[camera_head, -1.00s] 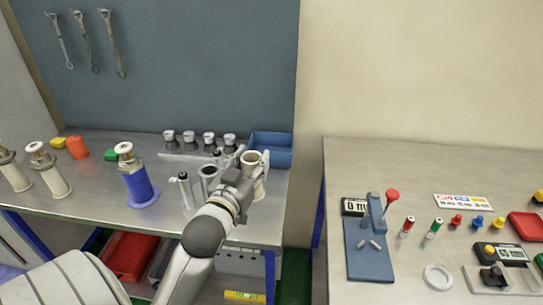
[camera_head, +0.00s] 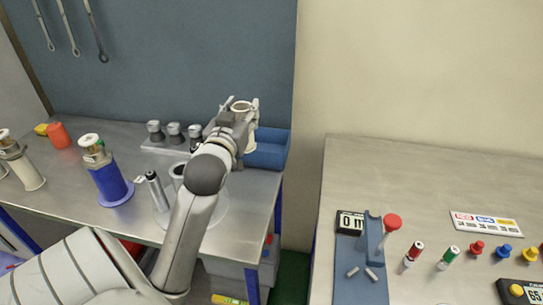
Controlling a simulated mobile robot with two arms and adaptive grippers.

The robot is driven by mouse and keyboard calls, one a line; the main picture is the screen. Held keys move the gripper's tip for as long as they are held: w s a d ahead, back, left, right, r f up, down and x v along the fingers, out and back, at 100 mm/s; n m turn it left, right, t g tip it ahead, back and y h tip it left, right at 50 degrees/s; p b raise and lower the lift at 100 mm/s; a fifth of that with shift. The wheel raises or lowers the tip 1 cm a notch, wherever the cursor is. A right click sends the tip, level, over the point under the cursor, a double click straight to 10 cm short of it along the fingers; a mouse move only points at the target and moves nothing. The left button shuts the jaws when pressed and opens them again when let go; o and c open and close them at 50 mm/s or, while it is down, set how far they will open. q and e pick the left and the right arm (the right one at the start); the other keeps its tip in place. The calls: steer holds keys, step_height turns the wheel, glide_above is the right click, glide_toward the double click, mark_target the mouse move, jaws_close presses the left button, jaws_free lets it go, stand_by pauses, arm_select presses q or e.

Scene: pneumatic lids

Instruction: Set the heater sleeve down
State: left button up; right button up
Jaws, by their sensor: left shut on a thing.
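The heater sleeve appears to be the cream, open-topped cylinder (camera_head: 241,105) in my left gripper (camera_head: 240,117). The gripper is shut on it and holds it upright. In the head view it overlaps the left end of the blue bin, at the back right of the left bench (camera_head: 258,190). My wrist and gripper hide much of the sleeve, and its height above the bench is hard to tell. My right gripper is not in view.
A blue bin (camera_head: 270,150) stands behind the gripper. A rack with several metal-capped pieces (camera_head: 174,132) is to its left. A grey cylinder (camera_head: 157,190) stands nearer, and a blue-bodied spool (camera_head: 106,180) further left. A gap separates the right bench (camera_head: 400,180).

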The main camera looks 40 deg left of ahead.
arm_select(q)
steer(key=shift+w+f, duration=0.25)
steer(key=shift+f, duration=0.1)
steer(key=w+a+f, duration=0.2)
steer(key=w+f, duration=0.2)
steer(key=w+a+f+p, duration=0.1)
steer(key=w+f, duration=0.3)
steer(key=w+a+f, duration=0.2)
steer(key=w+f, duration=0.2)
steer(key=f, duration=0.1)
steer(key=shift+w+a, duration=0.3)
steer(key=shift+w, duration=0.1)
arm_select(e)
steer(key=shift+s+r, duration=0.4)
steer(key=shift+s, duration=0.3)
arm_select(q)
steer(key=o, duration=1.2)
steer(key=shift+f, duration=0.1)
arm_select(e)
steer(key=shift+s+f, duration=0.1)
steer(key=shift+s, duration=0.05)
